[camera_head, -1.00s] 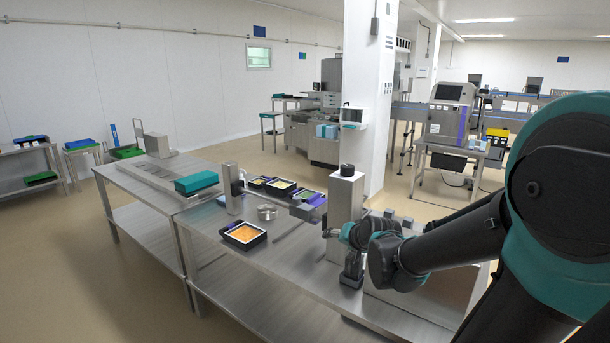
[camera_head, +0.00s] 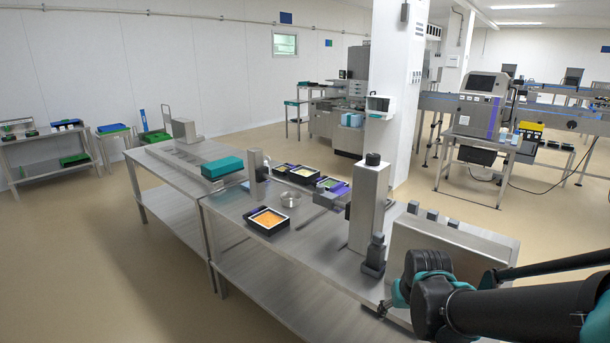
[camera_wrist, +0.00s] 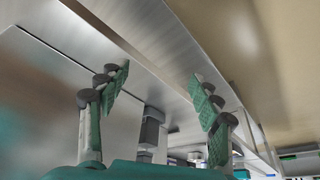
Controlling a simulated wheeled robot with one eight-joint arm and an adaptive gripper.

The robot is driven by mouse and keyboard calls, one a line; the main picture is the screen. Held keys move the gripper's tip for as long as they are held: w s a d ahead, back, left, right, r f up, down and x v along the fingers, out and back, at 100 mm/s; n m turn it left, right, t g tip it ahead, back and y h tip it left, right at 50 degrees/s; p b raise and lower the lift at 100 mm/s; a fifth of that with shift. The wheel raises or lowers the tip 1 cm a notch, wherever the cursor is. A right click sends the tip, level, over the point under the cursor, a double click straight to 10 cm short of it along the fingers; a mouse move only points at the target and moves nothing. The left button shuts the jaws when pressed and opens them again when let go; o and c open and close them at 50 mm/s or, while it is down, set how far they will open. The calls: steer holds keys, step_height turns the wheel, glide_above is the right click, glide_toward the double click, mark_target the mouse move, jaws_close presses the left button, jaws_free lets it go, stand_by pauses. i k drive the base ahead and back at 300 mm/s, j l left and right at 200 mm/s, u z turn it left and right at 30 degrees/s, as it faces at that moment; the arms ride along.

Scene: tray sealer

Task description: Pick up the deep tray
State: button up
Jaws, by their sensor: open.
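A black-rimmed tray with orange contents (camera_head: 286,225) sits on the near steel table, left of the middle, in the head view. It looks the deepest of the trays, though depth is hard to judge. My gripper (camera_wrist: 161,88) is open and empty in the wrist view, its two green-padded fingers spread wide. In the head view my arm is at the lower right, well to the right of the tray, and the fingers are mostly hidden. The tray is not recognisable in the wrist view.
A row of smaller filled trays (camera_head: 304,174) lies behind. A tall steel column (camera_head: 369,207) and a steel box (camera_head: 440,256) stand between my arm and the trays. A teal box (camera_head: 222,167) is farther left.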

mark_target(299, 173)
steer(key=i+j+z, duration=0.35)
steer(key=j, duration=1.6)
steer(key=i+j+z, duration=0.35)
steer(key=j, duration=1.7)
steer(key=k+j+z, duration=0.1)
steer(key=j+z, duration=0.25)
steer(key=j, duration=1.65)
